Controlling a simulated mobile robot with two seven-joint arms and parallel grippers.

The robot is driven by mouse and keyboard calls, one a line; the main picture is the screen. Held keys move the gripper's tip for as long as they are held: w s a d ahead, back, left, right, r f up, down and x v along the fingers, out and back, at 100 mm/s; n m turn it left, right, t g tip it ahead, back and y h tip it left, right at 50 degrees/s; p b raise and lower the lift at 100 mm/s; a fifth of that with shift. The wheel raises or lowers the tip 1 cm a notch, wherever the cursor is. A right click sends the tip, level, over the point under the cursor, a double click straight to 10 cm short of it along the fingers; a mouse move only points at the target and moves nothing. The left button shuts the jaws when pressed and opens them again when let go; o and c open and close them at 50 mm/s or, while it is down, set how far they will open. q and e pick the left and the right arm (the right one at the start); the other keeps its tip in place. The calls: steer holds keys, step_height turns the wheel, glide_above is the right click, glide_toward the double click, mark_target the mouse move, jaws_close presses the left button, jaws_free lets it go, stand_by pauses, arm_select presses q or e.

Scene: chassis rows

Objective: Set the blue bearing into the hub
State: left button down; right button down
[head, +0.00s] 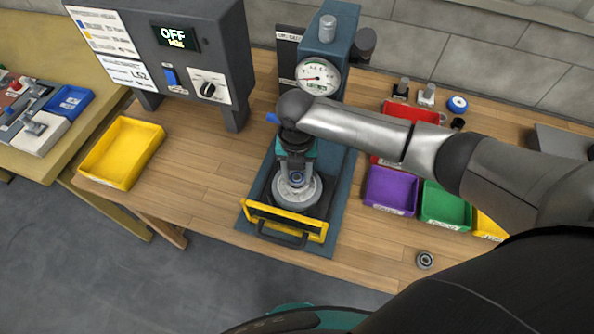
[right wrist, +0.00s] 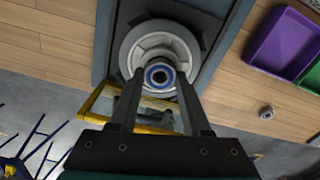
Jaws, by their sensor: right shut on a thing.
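The hub (head: 311,196) is a round light-grey disc on the dark plate of the gauge press. It also shows in the right wrist view (right wrist: 135,42). The blue bearing (right wrist: 158,76), a small ring with a blue band, is between the fingertips of my right gripper (right wrist: 159,80) over the middle of the hub. In the head view my right gripper (head: 297,178) points down at the hub, shut on the bearing. I cannot tell whether the bearing is above the bore or partly in it. My left gripper is not in view.
The press's dial gauge (head: 318,77) stands just behind my right gripper, with a yellow guard (head: 285,222) in front. Purple (head: 391,191) and green (head: 445,206) bins, a loose bearing (head: 425,260) and a blue-and-white ring (head: 457,104) are to the right. A yellow tray (head: 122,153) is left.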

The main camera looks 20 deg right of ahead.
steer(key=shift+f, duration=0.35)
stand_by(0.3)
steer(key=shift+c, duration=2.1)
jaws_free()
steer(key=shift+f, duration=0.15)
steer(key=shift+o, duration=0.7)
steer(key=shift+s, duration=0.1)
steer(key=shift+d, duration=0.1)
steer(key=shift+s+f, duration=0.1)
steer(key=r, duration=0.5)
steer(key=r+p, duration=0.1)
steer(key=r, duration=0.2)
steer(key=shift+w+a, duration=0.2)
steer(key=shift+w, duration=0.05)
